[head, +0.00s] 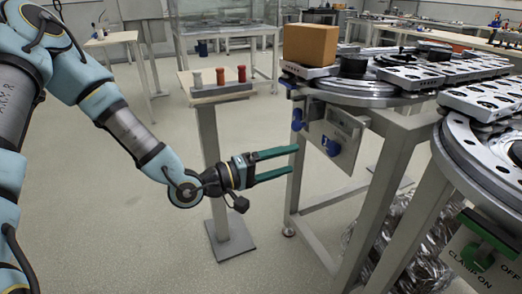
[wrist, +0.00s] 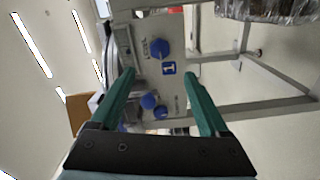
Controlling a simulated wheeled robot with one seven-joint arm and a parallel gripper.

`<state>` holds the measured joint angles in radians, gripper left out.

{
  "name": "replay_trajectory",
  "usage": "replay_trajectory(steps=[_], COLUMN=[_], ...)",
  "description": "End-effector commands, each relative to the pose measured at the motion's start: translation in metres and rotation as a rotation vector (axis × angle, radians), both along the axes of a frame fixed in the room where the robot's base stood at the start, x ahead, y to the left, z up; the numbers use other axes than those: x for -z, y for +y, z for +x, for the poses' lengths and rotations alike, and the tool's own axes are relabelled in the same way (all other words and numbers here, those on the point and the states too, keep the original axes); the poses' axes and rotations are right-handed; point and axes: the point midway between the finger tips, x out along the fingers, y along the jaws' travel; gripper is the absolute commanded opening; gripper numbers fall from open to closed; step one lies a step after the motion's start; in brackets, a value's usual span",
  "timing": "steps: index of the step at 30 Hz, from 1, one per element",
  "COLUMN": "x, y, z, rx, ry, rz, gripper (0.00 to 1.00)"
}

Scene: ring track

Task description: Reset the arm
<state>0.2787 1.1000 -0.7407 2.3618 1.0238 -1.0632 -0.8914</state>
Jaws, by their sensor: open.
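My gripper (head: 296,162) is at the middle of the head view, with its two green fingers apart and nothing between them. It points right, toward the leg of the ring track's frame, and hangs below the track top. In the wrist view my gripper (wrist: 165,78) is also open, with a control panel (wrist: 163,70) with blue knobs seen beyond the fingers. The same panel (head: 336,139) hangs under the track edge in the head view. My arm reaches in from the left with its elbow raised.
A brown box (head: 310,44) sits on the ring track (head: 362,86). A small pedestal (head: 207,140) behind my gripper carries white, brown and red pieces. A second panel with a green handle (head: 485,250) is at the lower right. Open floor (head: 130,235) lies at lower left.

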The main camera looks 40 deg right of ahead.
Motion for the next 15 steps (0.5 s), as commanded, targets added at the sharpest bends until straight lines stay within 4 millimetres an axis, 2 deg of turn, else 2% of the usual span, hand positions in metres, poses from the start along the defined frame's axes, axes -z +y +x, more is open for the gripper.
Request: replay_trajectory(steps=[7,10,13,15], x=[0.001,0.009,0.032,0.052], y=[0.0,0.004,0.02,0.042], z=[0.001,0.011,0.039,0.071], rx=[-0.001,-0.016,-0.053,-0.093], ry=[-0.003,-0.053,-0.176,-0.294], rz=[0.003,0.049,0.178,0.316], gripper=[0.79,0.79,0.79,0.79])
